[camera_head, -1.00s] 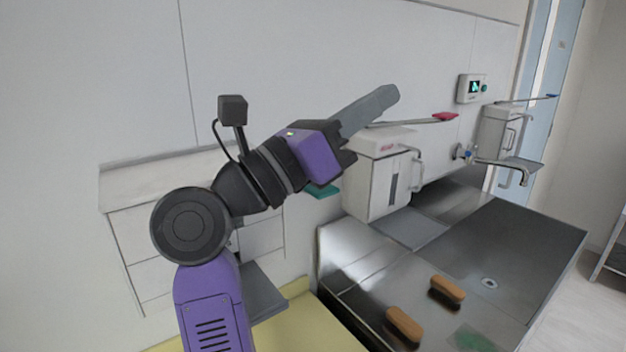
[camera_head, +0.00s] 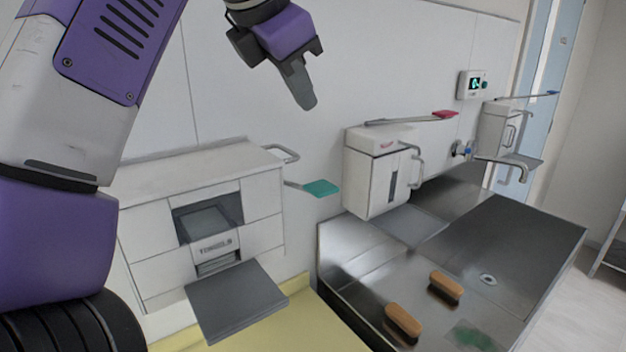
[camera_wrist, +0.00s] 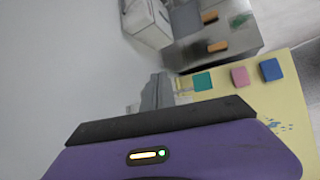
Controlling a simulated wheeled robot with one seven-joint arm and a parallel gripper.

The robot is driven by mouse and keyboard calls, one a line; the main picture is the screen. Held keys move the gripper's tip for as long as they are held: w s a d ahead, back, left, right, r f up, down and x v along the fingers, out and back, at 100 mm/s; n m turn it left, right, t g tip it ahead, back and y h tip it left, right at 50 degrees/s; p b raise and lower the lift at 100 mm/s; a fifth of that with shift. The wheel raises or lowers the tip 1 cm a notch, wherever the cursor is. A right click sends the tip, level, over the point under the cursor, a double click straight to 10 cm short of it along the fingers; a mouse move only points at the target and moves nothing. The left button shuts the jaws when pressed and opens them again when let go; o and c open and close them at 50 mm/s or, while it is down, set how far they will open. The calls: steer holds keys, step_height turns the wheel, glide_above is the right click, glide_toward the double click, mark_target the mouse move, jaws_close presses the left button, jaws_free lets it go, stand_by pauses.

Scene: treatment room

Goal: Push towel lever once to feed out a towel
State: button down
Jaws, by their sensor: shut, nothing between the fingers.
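The white towel dispenser (camera_head: 150,180), marked "TOWELS", hangs on the wall at the left in the head view. Its lever ends in a teal paddle (camera_head: 320,187) that sticks out at the dispenser's right side. A grey tray (camera_head: 240,300) juts out below the towel slot, and I see no towel on it. My gripper (camera_head: 309,104) is shut and empty, pointing down, above the teal paddle and apart from it. In the wrist view the shut fingers (camera_wrist: 158,92) show beside a teal square (camera_wrist: 202,80); I cannot tell whether that is the paddle.
A white dispenser (camera_head: 362,185) with a red-tipped lever (camera_head: 445,115) stands right of the paddle. A steel sink (camera_head: 500,245) with two brushes and a tap (camera_head: 500,162) lies further right. A yellow surface (camera_head: 300,325) is below. Pink (camera_wrist: 240,76) and blue (camera_wrist: 271,69) blocks lie on it.

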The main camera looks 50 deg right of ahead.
mark_target(310, 183)
steer(key=shift+f, duration=0.1)
steer(key=f+b, duration=0.2)
steer(key=f, duration=0.1)
steer(key=f+b, duration=0.2)
steer(key=s+f+b, duration=0.1)
steer(key=f+b, duration=0.1)
steer(key=f, duration=0.1)
steer(key=shift+s+a+f+b, duration=0.1)
steer(key=shift+f+b, duration=0.2)
stand_by(2.0)
steer(key=shift+f+b, duration=0.4)
steer(key=shift+b, duration=0.05)
steer(key=shift+s+f+b, duration=0.25)
steer(key=shift+f+b, duration=0.7)
steer(key=shift+f, duration=0.15)
stand_by(1.2)
steer(key=shift+r, duration=0.15)
stand_by(0.4)
steer(key=shift+w+r+p, duration=0.2)
steer(key=shift+r+p, duration=0.85)
steer(key=shift+r, duration=0.35)
steer(key=shift+w+r+p, duration=0.2)
steer(key=shift+r+p, duration=0.7)
steer(key=shift+r, duration=0.35)
steer(key=shift+w+r+p, duration=0.2)
steer(key=shift+r+p, duration=0.7)
steer(key=shift+r, duration=0.3)
